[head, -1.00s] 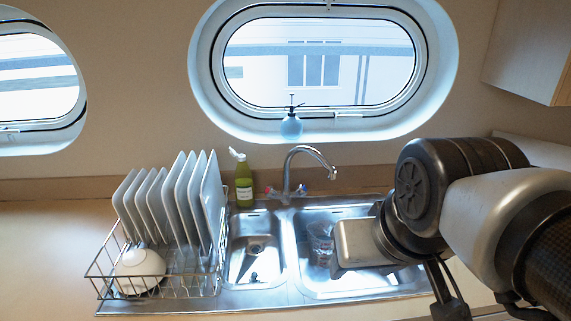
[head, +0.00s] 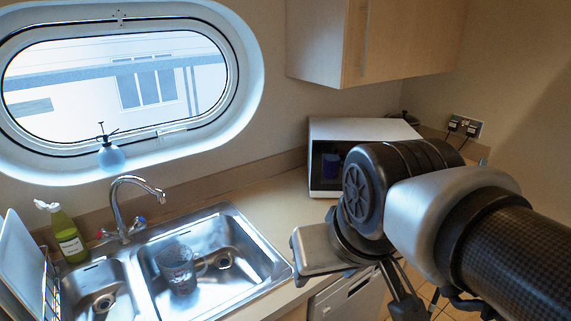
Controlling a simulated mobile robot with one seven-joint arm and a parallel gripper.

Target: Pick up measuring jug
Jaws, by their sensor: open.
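The measuring jug (head: 178,270) is clear, with dark markings and a handle on its right side. It stands in the larger, right-hand sink basin, left of the drain. My gripper (head: 415,305) is at the lower right, partly hidden by my own wrist and cut off by the bottom edge. It is open, well to the right of the jug and apart from it.
The tap (head: 130,205) arches behind the sink (head: 235,225). A green bottle (head: 68,238) and dish rack (head: 48,285) are at left. A spray bottle (head: 109,155) sits on the sill. A microwave (head: 350,130) stands on the right counter (head: 270,200), otherwise clear.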

